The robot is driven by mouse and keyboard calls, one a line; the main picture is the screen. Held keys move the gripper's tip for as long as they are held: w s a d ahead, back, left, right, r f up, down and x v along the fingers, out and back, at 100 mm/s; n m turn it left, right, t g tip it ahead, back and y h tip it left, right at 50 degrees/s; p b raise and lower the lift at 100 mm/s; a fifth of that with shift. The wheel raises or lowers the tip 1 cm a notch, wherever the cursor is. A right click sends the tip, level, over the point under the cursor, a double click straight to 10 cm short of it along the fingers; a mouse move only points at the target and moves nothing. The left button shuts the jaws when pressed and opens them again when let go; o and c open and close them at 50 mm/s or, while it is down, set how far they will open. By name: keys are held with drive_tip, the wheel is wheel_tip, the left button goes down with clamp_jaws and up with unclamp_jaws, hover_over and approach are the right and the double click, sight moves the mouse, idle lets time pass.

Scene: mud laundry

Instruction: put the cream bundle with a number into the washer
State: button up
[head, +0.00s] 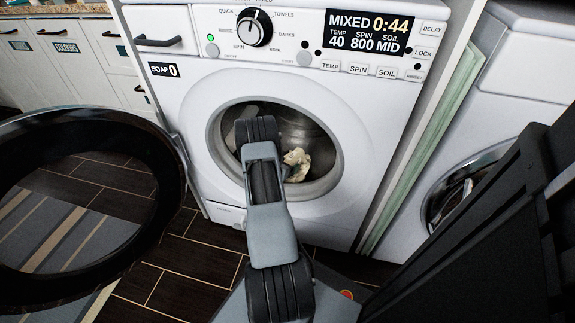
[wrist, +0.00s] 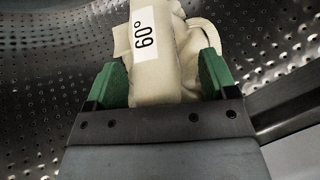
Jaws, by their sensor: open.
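The cream bundle (head: 296,163) is inside the drum of the white washer (head: 185,105), low in its round opening. In the wrist view the bundle (wrist: 168,50) carries a white label reading 60°. My gripper (wrist: 160,82) is inside the drum, its green fingers open on either side of the bundle. I cannot tell whether the fingers touch it. In the head view my arm reaches through the opening and hides part of the drum. The washer's dark round door (head: 172,215) stands wide open at the left. The perforated drum wall (wrist: 50,60) surrounds the bundle.
The washer panel (head: 368,32) reads MIXED 0:44, 40, 800, MID. A second white machine (head: 510,95) stands at the right. White cabinets (head: 65,60) line the left back. A striped rug (head: 70,230) lies on the dark tiled floor under the door.

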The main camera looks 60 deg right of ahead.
drive_tip(key=shift+r+p, duration=0.4)
drive_tip(key=shift+r, duration=0.05)
drive_tip(key=p+v, duration=0.4)
drive_tip(key=v, duration=0.8)
drive_tip(key=shift+r, duration=0.1)
drive_tip(key=a+r+m+g+y, duration=0.25)
drive_tip(key=a+r+m, duration=0.75)
drive_tip(key=r, duration=0.6)
drive_tip(key=s+a+r+m+t+y, duration=0.1)
drive_tip(key=a+r+m+t+y, duration=0.1)
drive_tip(key=a, duration=0.7)
drive_tip(key=s+a+r+m+t+y, duration=0.2)
drive_tip(key=a+r+y, duration=0.3)
drive_tip(key=a, duration=0.4)
drive_tip(key=s+a+r+m+t+y, duration=0.1)
drive_tip(key=a+r+m+t+y, duration=0.1)
drive_tip(key=a, duration=0.7)
drive_tip(key=shift+s+a+r+m+y, duration=0.3)
drive_tip(key=shift+r+m+y, duration=0.2)
drive_tip(key=shift+r+y, duration=0.45)
drive_tip(key=shift+t, duration=0.25)
